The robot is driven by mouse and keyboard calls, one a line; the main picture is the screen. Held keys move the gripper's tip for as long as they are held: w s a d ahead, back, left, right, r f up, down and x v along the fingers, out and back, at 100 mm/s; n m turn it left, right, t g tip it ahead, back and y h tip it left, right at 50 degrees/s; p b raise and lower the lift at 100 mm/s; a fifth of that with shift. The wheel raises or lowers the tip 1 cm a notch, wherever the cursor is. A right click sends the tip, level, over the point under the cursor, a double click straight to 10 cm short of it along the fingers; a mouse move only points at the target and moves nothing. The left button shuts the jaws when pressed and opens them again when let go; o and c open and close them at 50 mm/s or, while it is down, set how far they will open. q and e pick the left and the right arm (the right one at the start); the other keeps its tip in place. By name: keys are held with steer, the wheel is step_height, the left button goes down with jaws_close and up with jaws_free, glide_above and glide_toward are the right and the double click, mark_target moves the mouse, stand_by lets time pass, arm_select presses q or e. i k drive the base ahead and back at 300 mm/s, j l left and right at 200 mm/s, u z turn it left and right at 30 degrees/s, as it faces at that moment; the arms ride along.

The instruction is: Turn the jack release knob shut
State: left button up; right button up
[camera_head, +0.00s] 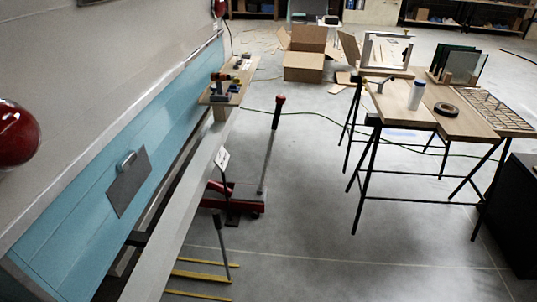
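A red floor jack (236,197) stands low on the concrete floor beside the camper, left of the picture's middle. Its long grey handle (268,150) leans up and slightly right. A red knob or grip (280,99) with a dark part tops the handle. I cannot tell if this is the release knob, or how far it is turned. Neither of my grippers is in view.
The blue and cream camper side (95,205) fills the left, with a long pale beam (185,205) along it. A wooden worktable (455,122) on black trestles stands right. A cardboard box (303,66) lies behind. The floor between jack and table is mostly clear.

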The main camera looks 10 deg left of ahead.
mark_target(280, 99)
steer(key=i+l+u, duration=0.1)
steer(key=i, duration=0.35)
steer(key=i+l+u, duration=0.1)
steer(key=i, duration=0.35)
steer(key=l, duration=0.1)
